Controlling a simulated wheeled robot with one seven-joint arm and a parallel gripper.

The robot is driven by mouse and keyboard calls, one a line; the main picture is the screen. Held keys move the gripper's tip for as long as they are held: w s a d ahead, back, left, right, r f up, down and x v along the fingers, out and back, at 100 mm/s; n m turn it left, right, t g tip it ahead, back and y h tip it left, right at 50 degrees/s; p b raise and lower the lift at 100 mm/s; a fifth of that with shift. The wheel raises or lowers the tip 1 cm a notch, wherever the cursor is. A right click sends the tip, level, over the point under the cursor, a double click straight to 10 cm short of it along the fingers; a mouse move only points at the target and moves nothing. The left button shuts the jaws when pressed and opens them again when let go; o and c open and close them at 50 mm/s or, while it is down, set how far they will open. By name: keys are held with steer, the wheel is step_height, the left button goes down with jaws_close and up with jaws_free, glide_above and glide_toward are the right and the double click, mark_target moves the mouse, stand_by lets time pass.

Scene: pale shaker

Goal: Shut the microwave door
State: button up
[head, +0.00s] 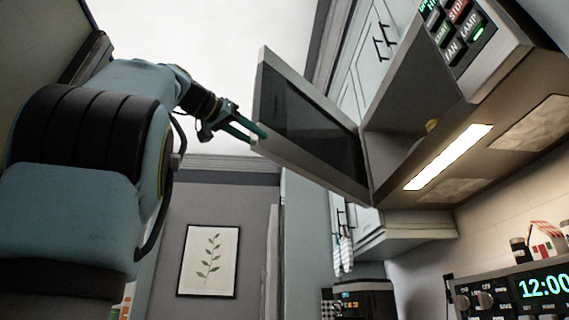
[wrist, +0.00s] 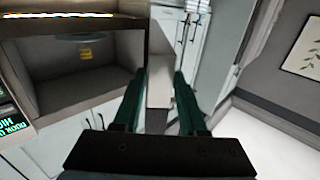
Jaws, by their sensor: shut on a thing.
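The microwave (head: 500,65) hangs at the upper right of the head view, seen from below. Its door (head: 310,120) stands wide open, swung out to the left, with a dark window in a pale frame. My gripper (head: 258,134) is shut on the door's free outer edge, near its lower corner. In the wrist view the two green fingers (wrist: 157,84) lie on either side of the pale door edge (wrist: 159,62). The open cavity (wrist: 75,65) shows to the left there, with a small yellow thing (wrist: 86,53) inside.
Pale cabinets (head: 362,60) stand behind the door. A lit lamp (head: 448,157) is under the microwave. A stove panel (head: 515,290) with a clock is at lower right, and a coffee machine (head: 363,299) stands farther back. A framed leaf picture (head: 208,260) hangs on the far wall.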

steer(key=shift+y, duration=0.3)
steer(key=s+d+b, duration=0.1)
steer(key=s+d, duration=0.2)
steer(key=shift+b, duration=0.4)
steer(key=shift+a, duration=0.1)
steer(key=o, duration=0.9)
steer(key=s+a+r+p, duration=0.2)
steer(key=r+p, duration=0.1)
steer(key=s+a+r+p, duration=0.1)
steer(key=r+p, duration=0.1)
steer(key=shift+s+a, duration=0.2)
steer(key=shift+s, duration=0.15)
